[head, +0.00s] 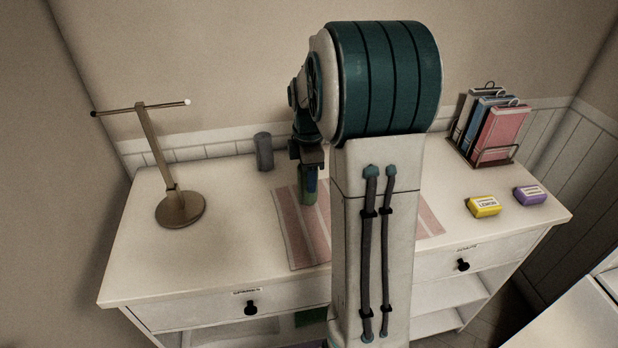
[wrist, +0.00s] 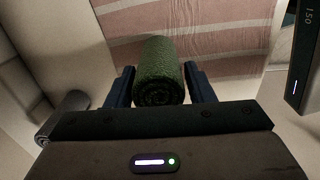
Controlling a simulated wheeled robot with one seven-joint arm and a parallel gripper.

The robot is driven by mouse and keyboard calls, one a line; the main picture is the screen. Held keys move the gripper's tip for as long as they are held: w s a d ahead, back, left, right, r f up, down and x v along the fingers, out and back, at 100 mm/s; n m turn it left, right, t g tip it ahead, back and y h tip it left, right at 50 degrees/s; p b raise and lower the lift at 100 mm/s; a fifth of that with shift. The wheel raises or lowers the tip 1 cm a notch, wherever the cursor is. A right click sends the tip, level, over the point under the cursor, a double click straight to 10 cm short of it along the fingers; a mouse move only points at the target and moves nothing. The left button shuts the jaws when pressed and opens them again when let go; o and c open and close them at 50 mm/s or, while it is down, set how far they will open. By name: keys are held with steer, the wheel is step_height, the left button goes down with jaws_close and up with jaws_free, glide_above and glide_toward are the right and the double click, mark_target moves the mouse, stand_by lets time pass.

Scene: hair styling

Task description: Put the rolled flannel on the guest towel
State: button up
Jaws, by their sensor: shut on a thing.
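The rolled flannel is a green fuzzy roll (wrist: 159,75), held between the two fingers of my gripper (wrist: 160,88) in the wrist view. In the head view the green roll (head: 309,192) hangs upright below my gripper (head: 308,178). The guest towel (head: 302,238) is pink with pale stripes and lies flat on the dresser top; it also shows in the wrist view (wrist: 215,38). The roll is over the towel's left part in the head view. I cannot tell whether its lower end touches the towel. My arm hides the towel's middle.
A grey cylinder (head: 263,151) stands behind the towel, near the wall. A T-shaped stand (head: 180,208) is at the left. The dresser top (head: 235,255) is bare at front left.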

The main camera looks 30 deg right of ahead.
steer(key=shift+f, duration=0.9)
steer(key=shift+s+f+b, duration=0.1)
steer(key=shift+f+b, duration=0.2)
steer(key=shift+f, duration=0.1)
steer(key=o, duration=0.7)
steer(key=shift+o, duration=1.3)
steer(key=shift+f, duration=0.1)
